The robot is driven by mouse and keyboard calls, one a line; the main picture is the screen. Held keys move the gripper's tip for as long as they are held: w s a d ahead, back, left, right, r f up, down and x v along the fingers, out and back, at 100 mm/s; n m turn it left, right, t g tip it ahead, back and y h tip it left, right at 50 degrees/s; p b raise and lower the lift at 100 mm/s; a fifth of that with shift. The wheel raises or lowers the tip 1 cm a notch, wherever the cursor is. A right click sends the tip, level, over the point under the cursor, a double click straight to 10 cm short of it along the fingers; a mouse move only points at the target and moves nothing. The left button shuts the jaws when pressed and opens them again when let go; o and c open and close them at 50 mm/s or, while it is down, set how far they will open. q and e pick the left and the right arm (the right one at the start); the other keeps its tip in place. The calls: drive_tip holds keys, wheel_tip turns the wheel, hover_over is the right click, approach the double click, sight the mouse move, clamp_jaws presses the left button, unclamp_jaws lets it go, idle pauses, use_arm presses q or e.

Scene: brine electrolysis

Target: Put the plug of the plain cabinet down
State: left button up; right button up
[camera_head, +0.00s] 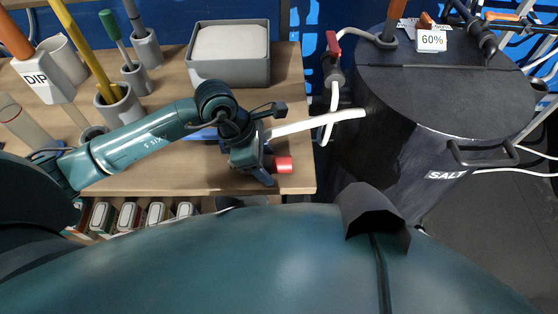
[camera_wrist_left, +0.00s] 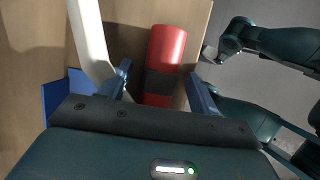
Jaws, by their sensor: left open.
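A red plug with a dark band (camera_head: 281,164) lies near the right edge of the wooden bench (camera_head: 170,176). It also shows in the left wrist view (camera_wrist_left: 166,55), pointing away from my gripper. My left gripper (camera_head: 262,178) is low over the bench at the plug. In the left wrist view its two blue fingers (camera_wrist_left: 160,85) are apart, one on each side of the plug's dark part. Whether either finger touches it, I cannot tell. The plug's near end is hidden by the gripper body.
A white hose (camera_head: 318,121) passes close beside the left gripper. A blue flat piece (camera_wrist_left: 58,98) lies by it. A grey bin (camera_head: 230,70) and tool holders (camera_head: 123,103) stand farther back. A dark SALT drum (camera_head: 400,110) stands right of the bench, across a gap.

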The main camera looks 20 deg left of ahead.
use_arm(q)
drive_tip(key=c, duration=1.2)
